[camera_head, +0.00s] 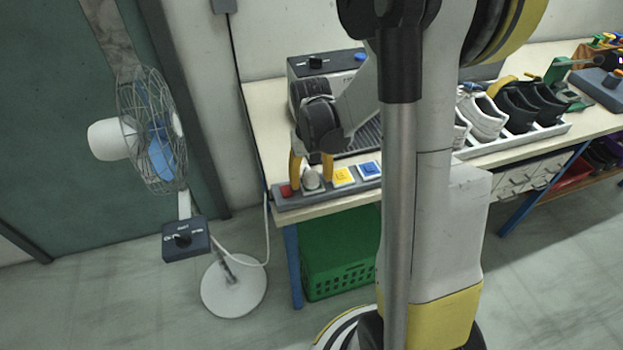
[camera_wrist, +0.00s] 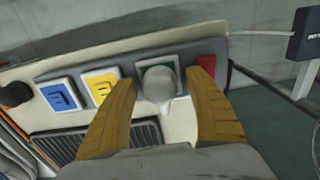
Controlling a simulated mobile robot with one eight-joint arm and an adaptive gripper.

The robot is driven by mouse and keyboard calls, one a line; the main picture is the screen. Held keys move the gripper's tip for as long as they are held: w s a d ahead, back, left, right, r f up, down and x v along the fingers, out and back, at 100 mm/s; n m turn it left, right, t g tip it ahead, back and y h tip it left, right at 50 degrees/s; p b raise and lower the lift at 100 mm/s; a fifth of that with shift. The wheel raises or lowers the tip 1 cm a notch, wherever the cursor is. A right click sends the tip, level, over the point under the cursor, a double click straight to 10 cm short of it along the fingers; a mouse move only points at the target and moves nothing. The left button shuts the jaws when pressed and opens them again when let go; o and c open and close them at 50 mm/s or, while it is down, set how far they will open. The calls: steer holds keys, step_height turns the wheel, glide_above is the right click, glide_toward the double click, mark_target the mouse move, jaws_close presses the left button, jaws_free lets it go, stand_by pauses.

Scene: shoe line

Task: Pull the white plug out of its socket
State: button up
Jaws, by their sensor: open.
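The white plug (camera_head: 312,178) sits in a socket of the grey power strip (camera_head: 322,193) at the left end of the table's front edge. In the wrist view the plug (camera_wrist: 158,84) looks like a rounded white knob on a green-edged socket. My gripper (camera_head: 311,160) is over the strip with its yellow fingers pointing down, one on each side of the plug. In the wrist view the gripper (camera_wrist: 165,80) is open, with gaps between the plug and both fingers. Whether the fingertips touch the strip cannot be told.
Yellow (camera_head: 344,176) and blue (camera_head: 370,170) sockets and a red switch (camera_head: 287,191) are on the same strip. A fan (camera_head: 152,140) stands left of the table (camera_head: 262,120). A green crate (camera_head: 340,262) is below. Shoes (camera_head: 485,118) stand farther right.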

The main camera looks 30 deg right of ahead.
mark_target(311, 173)
stand_by(0.5)
jaws_close()
steer(key=shift+r, duration=0.15)
steer(key=shift+r+p, duration=2.05)
steer(key=shift+r, duration=0.85)
